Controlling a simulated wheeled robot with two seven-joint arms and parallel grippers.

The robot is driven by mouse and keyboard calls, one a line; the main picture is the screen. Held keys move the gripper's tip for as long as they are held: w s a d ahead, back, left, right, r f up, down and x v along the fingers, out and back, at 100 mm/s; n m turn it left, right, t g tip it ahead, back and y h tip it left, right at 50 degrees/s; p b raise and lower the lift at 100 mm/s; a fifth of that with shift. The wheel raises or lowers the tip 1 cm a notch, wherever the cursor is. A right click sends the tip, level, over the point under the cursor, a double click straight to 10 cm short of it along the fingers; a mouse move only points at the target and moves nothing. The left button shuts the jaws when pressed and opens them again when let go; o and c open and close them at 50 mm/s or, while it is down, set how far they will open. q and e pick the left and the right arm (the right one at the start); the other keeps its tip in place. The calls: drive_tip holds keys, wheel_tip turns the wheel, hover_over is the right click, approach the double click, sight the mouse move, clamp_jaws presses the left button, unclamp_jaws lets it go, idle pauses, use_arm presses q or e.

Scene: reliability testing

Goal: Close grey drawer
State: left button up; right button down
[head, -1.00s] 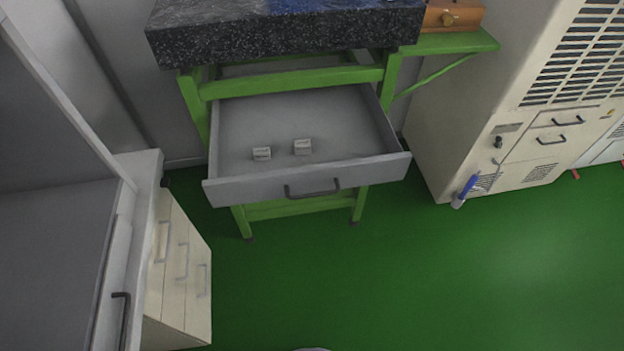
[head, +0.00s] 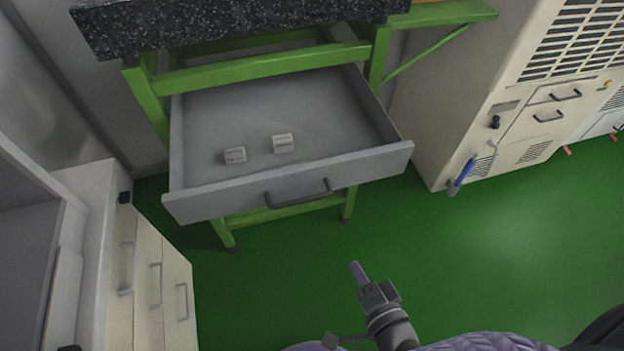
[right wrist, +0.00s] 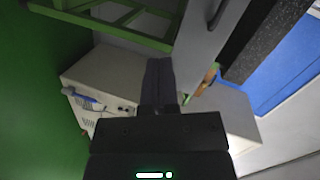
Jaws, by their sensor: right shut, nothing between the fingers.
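The grey drawer (head: 285,185) is pulled well out from under the dark speckled slab, in the green frame. Its front carries a dark bar handle (head: 298,193). Two small light blocks (head: 235,156) lie inside it. My right gripper (head: 358,270) is in front of the drawer and to the right of the handle's line, apart from it, over the green floor. Its fingers are shut and empty; they also show in the right wrist view (right wrist: 159,75). A grey panel with a handle (right wrist: 217,15) shows above the fingers there. My left gripper is not in view.
The green frame (head: 255,75) bears the speckled slab (head: 220,20). A cream cabinet with vents (head: 510,110) stands at the right, with a blue-handled object (head: 462,172) on its side. Pale drawers (head: 150,275) stand at the lower left. The green floor between is clear.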

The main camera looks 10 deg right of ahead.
sight(335, 177)
drive_tip(key=w+r+m+t, duration=0.1)
drive_tip(key=w, duration=0.4)
drive_tip(key=w+r+m+t+b, duration=0.1)
drive_tip(key=w+r+m, duration=0.1)
drive_tip(key=w, duration=0.2)
drive_tip(key=w+r+m+t+h+b, duration=0.1)
drive_tip(key=w+r+m, duration=0.1)
drive_tip(key=w, duration=0.3)
drive_tip(key=shift+w+d, duration=0.1)
drive_tip(key=shift+w, duration=0.25)
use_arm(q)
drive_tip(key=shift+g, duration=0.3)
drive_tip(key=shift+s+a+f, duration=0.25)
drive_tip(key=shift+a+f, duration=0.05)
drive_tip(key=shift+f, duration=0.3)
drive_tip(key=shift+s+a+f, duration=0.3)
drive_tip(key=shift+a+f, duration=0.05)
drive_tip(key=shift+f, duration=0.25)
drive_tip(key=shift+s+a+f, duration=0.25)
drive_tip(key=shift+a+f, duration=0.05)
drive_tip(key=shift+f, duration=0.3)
use_arm(e)
drive_tip(key=shift+w, duration=0.6)
use_arm(q)
drive_tip(key=shift+b, duration=0.3)
